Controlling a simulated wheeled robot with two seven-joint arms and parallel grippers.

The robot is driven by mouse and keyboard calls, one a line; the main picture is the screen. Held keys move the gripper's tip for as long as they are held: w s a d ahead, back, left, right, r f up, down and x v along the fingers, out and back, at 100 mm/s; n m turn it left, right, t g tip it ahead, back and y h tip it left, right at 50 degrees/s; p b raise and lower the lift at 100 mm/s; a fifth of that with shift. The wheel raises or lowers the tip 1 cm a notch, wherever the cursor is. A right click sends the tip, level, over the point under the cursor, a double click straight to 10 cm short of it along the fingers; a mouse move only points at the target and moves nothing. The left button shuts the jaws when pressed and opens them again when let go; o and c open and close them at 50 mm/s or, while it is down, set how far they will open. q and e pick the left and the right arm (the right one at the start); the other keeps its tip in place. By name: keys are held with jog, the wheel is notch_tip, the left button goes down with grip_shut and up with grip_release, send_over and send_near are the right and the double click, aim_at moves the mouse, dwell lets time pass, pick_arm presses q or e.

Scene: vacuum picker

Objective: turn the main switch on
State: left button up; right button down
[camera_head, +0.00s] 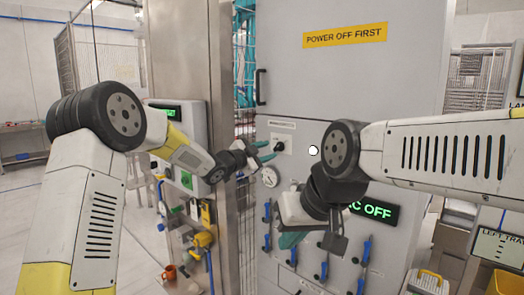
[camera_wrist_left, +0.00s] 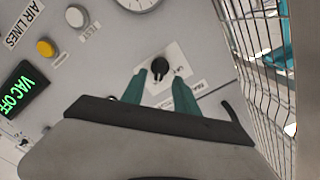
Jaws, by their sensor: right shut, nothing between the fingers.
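The main switch is a black rotary knob (camera_head: 279,147) on a white plate, on the grey cabinet door. It also shows in the left wrist view (camera_wrist_left: 160,66), with its label partly too small to read. My left gripper (camera_head: 269,149) is open, its two teal fingers pointing at the knob. In the left wrist view the open fingers (camera_wrist_left: 158,84) stand on either side just short of the knob, with nothing between them; contact cannot be told. My right gripper (camera_head: 291,240) is shut and empty, lower down in front of the cabinet.
A green-lit display (camera_head: 376,212) reads VAC OFF, partly hidden by my right arm. A yellow sign (camera_head: 345,35) reads POWER OFF FIRST. A round gauge (camera_head: 270,177) sits below the switch, above several blue-handled valves (camera_head: 323,268). A wire guard (camera_wrist_left: 265,60) stands beside the cabinet.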

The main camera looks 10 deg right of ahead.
pick_arm(q)
jog(key=v, duration=0.4)
jog(key=s+a+r+n+y, duration=0.1)
jog(key=s+a+n+y, duration=0.55)
jog(key=a, duration=0.55)
jog(key=s+a+r+n+y, duration=0.1)
jog(key=s+a+n+y, duration=0.5)
jog(key=a, duration=0.6)
jog(key=s+a+f+n+g, duration=0.2)
jog(key=s+f+n, duration=0.1)
jog(key=s, duration=1)
jog(key=s+a+f+n+g, duration=0.2)
jog(key=s+f, duration=0.3)
jog(key=s, duration=0.8)
jog(key=shift+s+a+f+n+g, duration=0.2)
jog(key=shift+s+a+n+g, duration=0.15)
jog(key=shift+a+n, duration=0.4)
